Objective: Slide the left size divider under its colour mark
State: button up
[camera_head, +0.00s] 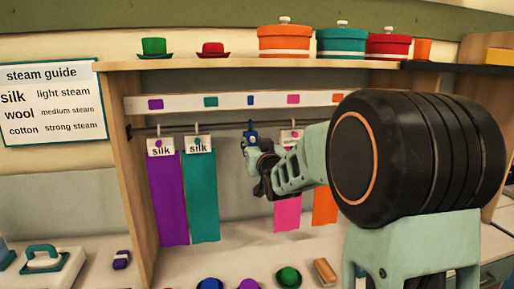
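A small blue divider (251,137) hangs on the dark rail (222,127), left of the pink cloth. The white strip above the rail bears colour marks: purple (155,104), teal (211,102), blue (251,100), pink (293,99) and orange (338,98). The blue divider hangs roughly below the blue mark. My gripper (250,150) is at the blue divider, its fingertips overlapping the divider's lower part in the picture. I cannot tell whether they grip it. My arm hides the rail's right part, so any other divider there is hidden.
Purple (169,200) and teal (203,200) cloths with silk tags hang at left. Pink (288,214) and orange (325,207) cloths hang partly behind my arm. Small hats and a brush (325,271) lie on the counter below. Hats and round boxes stand on the shelf above.

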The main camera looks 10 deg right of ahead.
jog(key=s, duration=1.1)
jog(key=shift+s, duration=0.35)
